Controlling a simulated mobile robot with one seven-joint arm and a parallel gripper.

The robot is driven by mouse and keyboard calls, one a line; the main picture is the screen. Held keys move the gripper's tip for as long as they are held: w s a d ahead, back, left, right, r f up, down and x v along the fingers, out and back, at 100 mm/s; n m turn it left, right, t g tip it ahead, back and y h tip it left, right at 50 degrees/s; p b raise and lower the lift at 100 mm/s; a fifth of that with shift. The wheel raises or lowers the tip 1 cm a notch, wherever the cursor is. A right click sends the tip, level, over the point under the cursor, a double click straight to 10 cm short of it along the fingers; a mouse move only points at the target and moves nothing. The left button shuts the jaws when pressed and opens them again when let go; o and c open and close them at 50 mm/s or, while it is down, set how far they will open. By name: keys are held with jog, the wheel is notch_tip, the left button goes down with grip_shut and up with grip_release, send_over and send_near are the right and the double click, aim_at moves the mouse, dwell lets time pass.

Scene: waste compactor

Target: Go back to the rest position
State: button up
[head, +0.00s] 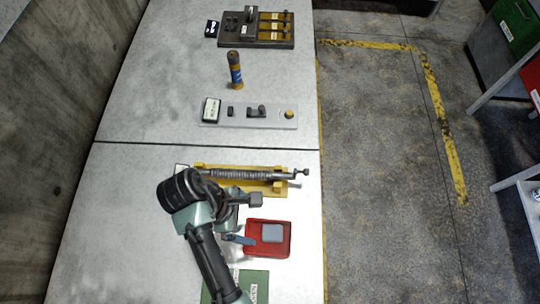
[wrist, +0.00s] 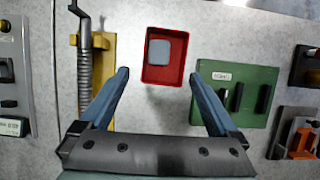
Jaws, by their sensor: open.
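My gripper (wrist: 160,100) is open and empty in the wrist view, its two blue fingers spread wide. Past the fingertips, a red tray (wrist: 154,81) lies on the grey table with a grey-blue block (wrist: 159,50) inside it. In the head view my gripper (head: 238,239) is beside the left edge of the red tray (head: 283,253), and the block (head: 272,233) sits in the tray. My arm hides part of the table there.
A yellow holder (head: 272,189) with a ribbed rod (head: 240,174) lies behind the tray. A green board (head: 255,278) is in front. Farther back are a grey control panel (head: 275,115), a blue-and-yellow cylinder (head: 235,72) and a dark fixture (head: 228,42). The floor (head: 385,190) at right is clear.

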jog(key=w+a+r+m+t+y+b, duration=0.2)
jog(key=w+a+r+m+t, duration=0.15)
jog(key=w+r, duration=0.35)
jog(key=w+a+r+m+t+y+b, duration=0.2)
jog(key=w+r+t, duration=0.2)
jog(key=w, duration=0.5)
jog(key=w+d+r+m+t+y+b, duration=0.1)
jog(key=w+r+m+t, duration=0.25)
jog(key=r, duration=0.55)
jog(key=w+d+r+m+t+y+b, duration=0.1)
jog(key=w+d+r+m+t, duration=0.2)
jog(key=r, duration=0.6)
notch_tip(320, 180, up, 12)
jog(key=d+m+t+b, duration=0.2)
jog(key=t, duration=0.3)
jog(key=s+d+r+m+t+b, duration=0.1)
jog(key=s+r+t, duration=0.3)
jog(key=r, duration=0.5)
jog(key=s+d+r+m+t+h, duration=0.1)
jog(key=s+d+r+m+t, duration=0.2)
jog(key=s+r, duration=0.6)
jog(key=shift+d+t+b, duration=0.4)
jog(key=shift+d+t, duration=0.1)
jog(key=shift+t, duration=0.2)
